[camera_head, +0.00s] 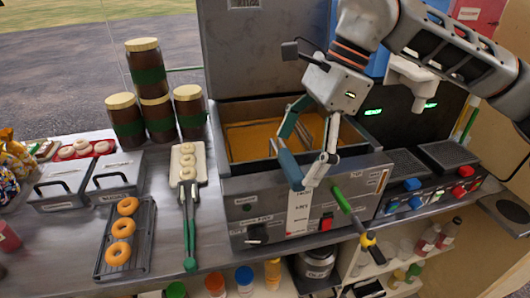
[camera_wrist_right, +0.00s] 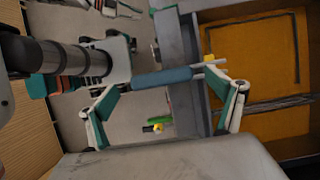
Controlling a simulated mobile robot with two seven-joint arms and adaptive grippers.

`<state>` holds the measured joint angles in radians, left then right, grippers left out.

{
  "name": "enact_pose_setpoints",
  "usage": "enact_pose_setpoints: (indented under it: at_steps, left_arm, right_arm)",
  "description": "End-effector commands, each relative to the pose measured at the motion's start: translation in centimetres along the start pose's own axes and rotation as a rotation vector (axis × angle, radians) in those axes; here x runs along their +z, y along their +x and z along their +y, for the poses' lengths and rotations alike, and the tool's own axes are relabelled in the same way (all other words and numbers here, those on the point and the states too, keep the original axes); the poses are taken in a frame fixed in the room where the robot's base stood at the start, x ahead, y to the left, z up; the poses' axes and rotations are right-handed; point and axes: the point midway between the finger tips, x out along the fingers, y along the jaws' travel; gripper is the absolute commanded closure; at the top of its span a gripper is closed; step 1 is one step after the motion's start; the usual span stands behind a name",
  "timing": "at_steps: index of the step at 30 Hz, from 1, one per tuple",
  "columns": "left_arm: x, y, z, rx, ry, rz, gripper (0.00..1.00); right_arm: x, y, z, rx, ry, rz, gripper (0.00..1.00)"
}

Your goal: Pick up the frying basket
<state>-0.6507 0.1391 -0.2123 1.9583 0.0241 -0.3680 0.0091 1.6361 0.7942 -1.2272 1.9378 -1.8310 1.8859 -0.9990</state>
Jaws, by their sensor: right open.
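The frying basket (camera_head: 302,134) sits in the fryer (camera_head: 262,215); its thin wires show over the orange oil, and its mesh is largely hidden. Its blue-grey handle (camera_head: 289,166) sticks out over the fryer's front edge. The handle also shows in the right wrist view (camera_wrist_right: 162,78). My right gripper (camera_head: 292,164) is open above the handle, which appears between its teal and white fingers. In the wrist view the handle runs from near one fingertip towards the other. I cannot tell whether they touch. My left gripper is not clearly seen.
A rack of doughnuts (camera_head: 100,268), tongs (camera_head: 190,245) and several brown jars (camera_head: 161,118) stand left. A control unit (camera_head: 428,190) is close on the right. A shelf with bottles lies below.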

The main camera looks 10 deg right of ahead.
Motion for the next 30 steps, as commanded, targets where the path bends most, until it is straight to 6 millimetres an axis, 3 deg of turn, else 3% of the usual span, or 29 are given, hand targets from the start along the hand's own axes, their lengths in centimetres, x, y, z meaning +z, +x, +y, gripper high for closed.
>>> enact_pose_setpoints:
  at_steps: [9, 15, 17, 30]
  left_arm:
    - [-0.7, 0.1, -0.2, -0.002, 0.001, 0.011, 0.84]
    - [-0.6, 0.1, -0.2, -0.002, 0.001, 0.011, 0.84]
    - [-0.6, 0.1, -0.2, -0.002, 0.001, 0.011, 0.84]
    - [-0.2, 0.1, -0.1, -0.001, 0.001, 0.003, 0.84]
  right_arm:
    - [0.0, 0.5, 0.0, 0.0, 0.0, -0.001, 0.1]
    - [0.0, 0.5, 0.0, 0.0, -0.001, -0.001, 0.62]
    - [0.1, 0.4, -0.1, -0.004, -0.003, -0.002, 0.75]
    - [0.5, -0.7, -0.1, -0.006, -0.002, -0.001, 0.75]
